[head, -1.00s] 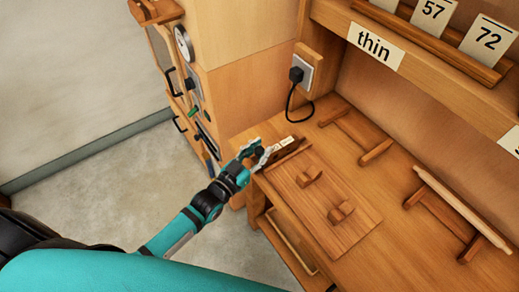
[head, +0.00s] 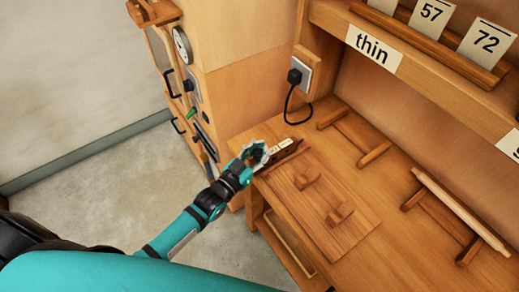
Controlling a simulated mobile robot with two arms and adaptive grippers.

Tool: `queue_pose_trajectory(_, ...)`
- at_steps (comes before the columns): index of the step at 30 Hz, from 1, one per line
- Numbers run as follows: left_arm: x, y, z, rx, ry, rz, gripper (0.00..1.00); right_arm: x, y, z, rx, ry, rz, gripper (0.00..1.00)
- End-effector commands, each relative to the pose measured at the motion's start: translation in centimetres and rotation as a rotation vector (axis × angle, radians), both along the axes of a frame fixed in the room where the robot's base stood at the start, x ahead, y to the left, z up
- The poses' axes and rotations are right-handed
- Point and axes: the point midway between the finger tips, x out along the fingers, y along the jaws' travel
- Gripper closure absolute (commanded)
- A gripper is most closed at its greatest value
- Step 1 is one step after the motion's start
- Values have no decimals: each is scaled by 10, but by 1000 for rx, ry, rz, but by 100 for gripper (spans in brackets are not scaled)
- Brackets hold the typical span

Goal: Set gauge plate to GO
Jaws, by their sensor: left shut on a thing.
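A small dark wooden piece with a white label (head: 281,146), which looks like the gauge plate, sits at the left edge of the wooden bench. The label's lettering is too small to read. My left gripper (head: 262,154) is at the left end of this piece and shut on it. The fingers hide that end, and I cannot tell exactly where they grip. My right gripper is not in view.
A board with two wooden blocks (head: 340,214) lies just right of the gripper. Wooden rests (head: 354,137) stand behind, and a pale rod (head: 460,210) lies on rests at the right. A plug with a black cord (head: 294,76) is on the back left.

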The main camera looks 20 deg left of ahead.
Motion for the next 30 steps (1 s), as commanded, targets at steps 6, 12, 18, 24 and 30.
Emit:
queue_pose_trajectory(6,15,-19,-2,-7,0,-8,100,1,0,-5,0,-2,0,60)
queue_pose_trajectory(12,20,-24,-1,-5,3,-9,100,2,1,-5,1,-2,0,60)
queue_pose_trajectory(18,20,-24,-1,-6,3,-9,86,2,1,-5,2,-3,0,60)
queue_pose_trajectory(24,21,-23,0,-6,1,-8,60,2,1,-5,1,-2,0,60)
queue_pose_trajectory(30,22,-22,1,-5,-1,-6,50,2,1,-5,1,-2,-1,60)
